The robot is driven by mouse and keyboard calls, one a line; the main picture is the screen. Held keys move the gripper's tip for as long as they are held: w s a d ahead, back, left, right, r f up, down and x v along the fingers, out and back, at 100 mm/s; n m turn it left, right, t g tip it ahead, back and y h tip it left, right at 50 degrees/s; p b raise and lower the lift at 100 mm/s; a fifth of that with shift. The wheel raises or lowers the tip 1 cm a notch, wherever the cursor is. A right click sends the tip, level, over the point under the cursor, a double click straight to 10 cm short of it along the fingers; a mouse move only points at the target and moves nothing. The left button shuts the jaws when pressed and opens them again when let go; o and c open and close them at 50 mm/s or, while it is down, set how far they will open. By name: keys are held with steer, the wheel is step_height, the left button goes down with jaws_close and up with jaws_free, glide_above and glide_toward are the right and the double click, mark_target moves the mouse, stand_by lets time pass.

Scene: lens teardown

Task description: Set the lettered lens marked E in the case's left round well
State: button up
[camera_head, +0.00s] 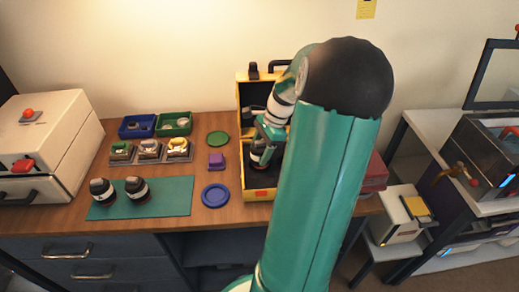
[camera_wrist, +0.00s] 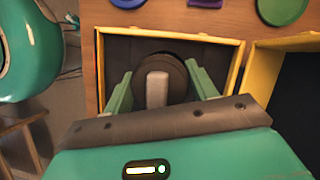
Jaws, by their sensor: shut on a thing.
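My gripper (camera_head: 268,140) is shut on a dark round lens (camera_head: 260,154) and holds it over the open yellow case (camera_head: 249,194). In the wrist view the lens (camera_wrist: 177,75) sits between the two green fingers, with a grey bar across its middle. The case's dark interior and yellow rim (camera_wrist: 99,75) surround it. No letter on the held lens can be read. The lens and gripper hide part of the case floor, and I cannot make out the round wells or whether the lens touches the floor. Two more dark lenses stand on the green mat (camera_head: 170,195).
Blue (camera_head: 136,127) and green (camera_head: 175,124) trays, several small grey blocks, a green disc (camera_head: 218,138), a purple block (camera_head: 216,160) and a blue ring (camera_head: 215,196) lie left of the case. The case lid stands open. A white machine (camera_head: 45,150) is at far left.

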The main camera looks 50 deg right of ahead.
mark_target(258, 142)
steer(key=shift+f, duration=1.85)
stand_by(0.3)
steer(key=o, duration=1.4)
steer(key=shift+r, duration=0.1)
steer(key=shift+r, duration=4.45)
